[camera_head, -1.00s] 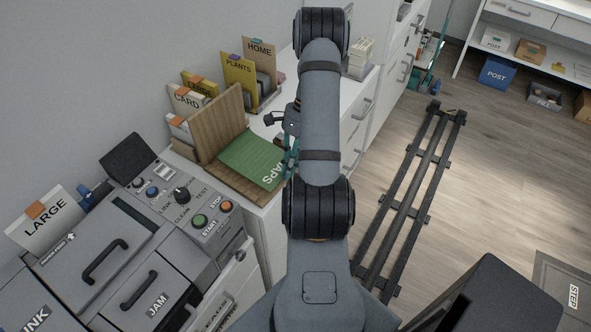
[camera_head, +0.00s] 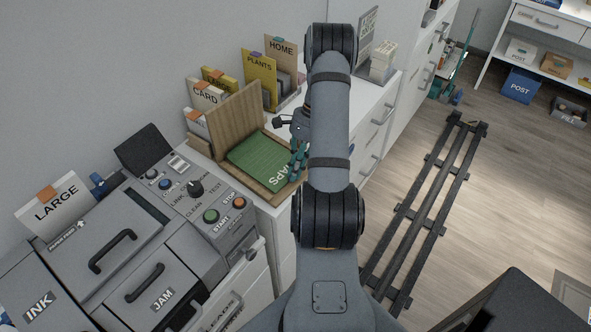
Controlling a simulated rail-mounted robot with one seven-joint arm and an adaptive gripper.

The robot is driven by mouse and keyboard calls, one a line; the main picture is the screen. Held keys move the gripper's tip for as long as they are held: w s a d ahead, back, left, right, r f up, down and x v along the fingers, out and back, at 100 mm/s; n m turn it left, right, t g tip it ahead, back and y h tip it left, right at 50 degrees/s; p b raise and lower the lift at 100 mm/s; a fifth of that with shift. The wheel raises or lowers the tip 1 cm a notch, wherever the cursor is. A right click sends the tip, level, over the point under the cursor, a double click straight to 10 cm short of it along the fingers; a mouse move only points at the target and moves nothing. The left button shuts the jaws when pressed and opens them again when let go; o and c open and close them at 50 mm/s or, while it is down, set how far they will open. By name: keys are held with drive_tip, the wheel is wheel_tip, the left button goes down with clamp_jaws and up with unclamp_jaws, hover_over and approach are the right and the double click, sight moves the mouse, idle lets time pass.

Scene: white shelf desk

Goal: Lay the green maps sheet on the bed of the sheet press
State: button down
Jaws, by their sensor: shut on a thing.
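The green maps sheet (camera_head: 257,160) lies flat over the bed of the wooden sheet press (camera_head: 268,198), its printed end toward the right. The press lid (camera_head: 226,121) stands raised at the back left. My gripper (camera_head: 298,163), with teal fingers, is at the right edge of the sheet and shut on it. My arm hides part of the gripper. The sheet looks very close to the bed, but I cannot tell whether it touches all over.
A grey machine with START and STOP buttons (camera_head: 211,215) stands in front and left. Upright folders, such as PLANTS (camera_head: 259,77) and CARD (camera_head: 206,93), stand behind the press. A pale stack (camera_head: 383,62) is farther along the white desk.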

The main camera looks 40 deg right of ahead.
drive_tip(key=c, duration=1.8)
unclamp_jaws()
drive_tip(key=shift+o, duration=0.2)
drive_tip(key=v, duration=1.2)
